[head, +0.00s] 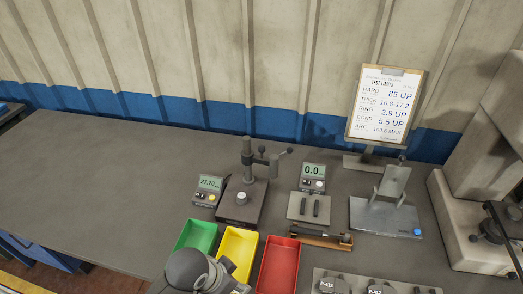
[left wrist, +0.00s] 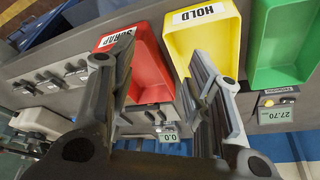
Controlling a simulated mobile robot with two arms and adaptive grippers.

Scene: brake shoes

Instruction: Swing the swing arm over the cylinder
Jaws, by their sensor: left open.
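A dark post stand (head: 247,158) stands on a dark base behind the bins in the head view. Its swing arm (head: 272,157) sticks out to the right and ends in a knob. A short pale cylinder (head: 241,198) stands on the base in front of the post; the arm is not above it. My left gripper (left wrist: 162,50) is open and empty in the left wrist view, with the red and yellow bins beyond its fingers. In the head view my left arm is at the bottom, in front of the stand and apart from it; its fingertips are unclear.
Green (head: 196,235), yellow (head: 238,250) and red (head: 278,265) bins stand in front of the stand. A 27.70 display (head: 210,183) is left of it and a 0.0 display (head: 313,171) right. The table (head: 100,180) is clear at left. A beige machine (head: 455,215) stands at right.

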